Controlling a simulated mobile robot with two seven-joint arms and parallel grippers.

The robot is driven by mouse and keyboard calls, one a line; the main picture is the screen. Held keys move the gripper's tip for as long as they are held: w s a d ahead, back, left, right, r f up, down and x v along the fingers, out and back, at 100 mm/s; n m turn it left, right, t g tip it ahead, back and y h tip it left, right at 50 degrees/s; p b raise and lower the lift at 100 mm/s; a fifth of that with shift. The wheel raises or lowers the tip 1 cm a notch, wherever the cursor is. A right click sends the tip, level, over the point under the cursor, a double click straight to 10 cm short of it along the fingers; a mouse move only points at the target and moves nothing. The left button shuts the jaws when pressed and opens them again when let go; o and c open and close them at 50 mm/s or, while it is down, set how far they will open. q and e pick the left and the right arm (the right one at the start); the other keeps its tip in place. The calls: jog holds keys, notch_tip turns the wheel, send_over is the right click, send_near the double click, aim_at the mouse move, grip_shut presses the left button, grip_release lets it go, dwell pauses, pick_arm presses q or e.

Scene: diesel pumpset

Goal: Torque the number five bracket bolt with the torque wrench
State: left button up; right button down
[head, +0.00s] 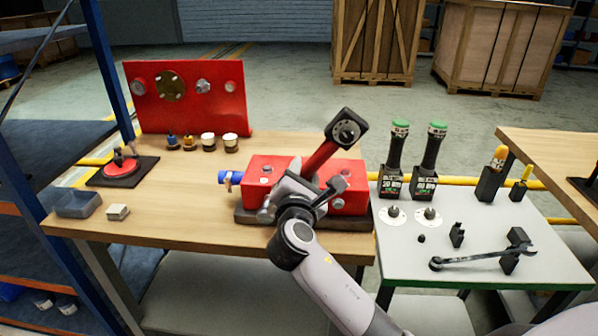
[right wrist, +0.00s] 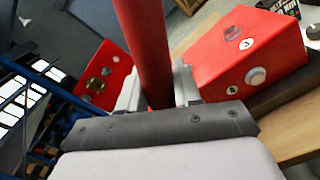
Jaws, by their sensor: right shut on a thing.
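My right gripper (head: 310,180) is shut around the red shaft of a tool (head: 321,157) that looks like the torque wrench. Its square black head (head: 346,130) with a round dial-like face points up to the right. The red shaft (right wrist: 149,45) also stands between the jaws (right wrist: 158,95) in the right wrist view. Behind the gripper is a red block (head: 262,167) on a dark base; it shows in the right wrist view (right wrist: 215,65) with round bolt heads and number labels. I cannot read a five. The gripper and arm hide the block's middle. My left gripper is out of view.
At right, a grey table (head: 480,265) holds two black green-topped units (head: 392,165) and a dark spanner (head: 480,259). Blue shelving (head: 106,65) edges the left.

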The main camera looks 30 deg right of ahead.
jog(key=shift+s+d, duration=0.1)
jog(key=shift+p+v, duration=0.5)
jog(key=shift+v, duration=1.9)
